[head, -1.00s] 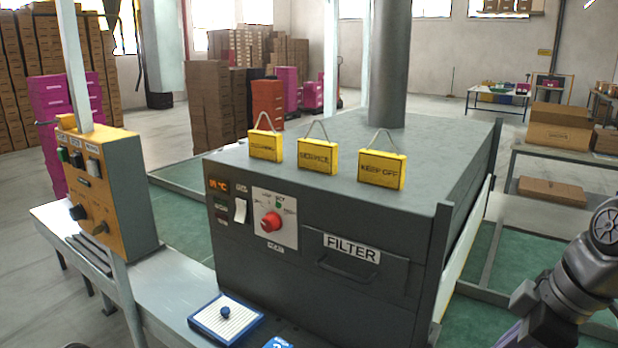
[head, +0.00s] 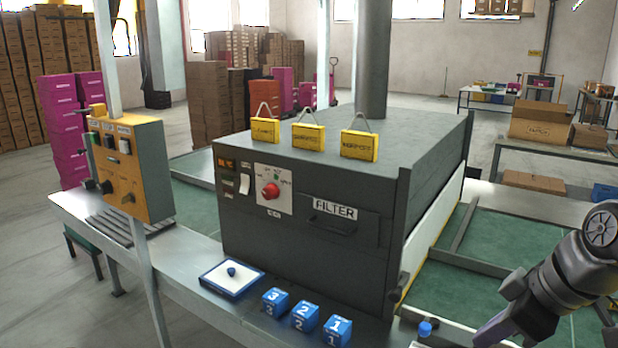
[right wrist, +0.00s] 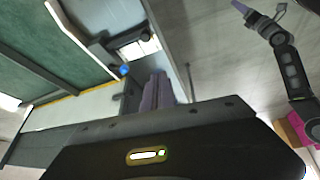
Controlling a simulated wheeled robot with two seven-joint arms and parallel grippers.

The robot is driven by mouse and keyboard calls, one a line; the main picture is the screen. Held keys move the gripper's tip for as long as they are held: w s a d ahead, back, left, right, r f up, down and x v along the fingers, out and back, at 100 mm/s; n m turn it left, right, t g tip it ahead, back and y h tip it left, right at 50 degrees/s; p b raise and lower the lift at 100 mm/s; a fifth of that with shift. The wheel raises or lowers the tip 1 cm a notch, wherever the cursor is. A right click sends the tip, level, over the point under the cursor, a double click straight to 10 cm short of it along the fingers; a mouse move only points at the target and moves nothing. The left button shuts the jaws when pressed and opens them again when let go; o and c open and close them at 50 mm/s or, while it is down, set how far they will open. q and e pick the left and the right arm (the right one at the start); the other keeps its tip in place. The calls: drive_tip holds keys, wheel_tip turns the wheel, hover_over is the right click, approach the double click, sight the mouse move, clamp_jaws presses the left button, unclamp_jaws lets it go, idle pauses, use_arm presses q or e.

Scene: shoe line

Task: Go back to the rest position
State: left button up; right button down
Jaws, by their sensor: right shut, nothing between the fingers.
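My right arm comes in at the right edge of the head view. My right gripper (head: 490,332) is low at the right, in front of and to the right of the grey filter machine (head: 300,245), apart from it. In the right wrist view its purple fingers (right wrist: 157,92) are together with nothing between them. Another arm of mine, the left, shows at the upper right of the right wrist view, with a purple tip (right wrist: 240,6) at the picture's edge. Whether that gripper is open cannot be told. The left arm is not in the head view.
Three yellow signs (head: 306,137) stand on the machine. Three blue numbered blocks (head: 305,317) and a blue-edged white tray (head: 231,280) are on the bench (head: 180,262). A small blue knob (head: 425,329) is near my right gripper. A yellow control box (head: 130,170) stands left.

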drive_tip(key=w+a+f+m+t, duration=0.2)
drive_tip(key=w+f+m, duration=0.15)
drive_tip(key=w, duration=0.25)
drive_tip(key=w+a+f+m+t, duration=0.1)
drive_tip(key=w+a+f+m, duration=0.1)
drive_tip(key=w+a+f, duration=0.3)
drive_tip(key=w+a+f+m+p, duration=0.1)
drive_tip(key=a+f+m, duration=0.15)
drive_tip(key=f, duration=0.65)
drive_tip(key=w+a+f+m, duration=0.1)
drive_tip(key=a+f, duration=0.2)
drive_tip(key=f, duration=0.5)
drive_tip(key=s+a+f+m+g+p, duration=0.1)
drive_tip(key=s+a+f+g, duration=0.15)
drive_tip(key=s+f, duration=0.45)
drive_tip(key=s+a+f+g, duration=0.1)
drive_tip(key=s+a+f, duration=0.25)
drive_tip(key=f, duration=0.55)
drive_tip(key=s+a+f+g, duration=0.1)
drive_tip(key=s+a+f, duration=0.1)
drive_tip(key=s, duration=0.5)
drive_tip(key=s+a+f+g+y+p, duration=0.1)
drive_tip(key=s+a+f+g, duration=0.1)
drive_tip(key=s+f, duration=0.3)
drive_tip(key=s, duration=0.3)
drive_tip(key=shift+s+f, duration=0.15)
drive_tip(key=shift+s, duration=0.15)
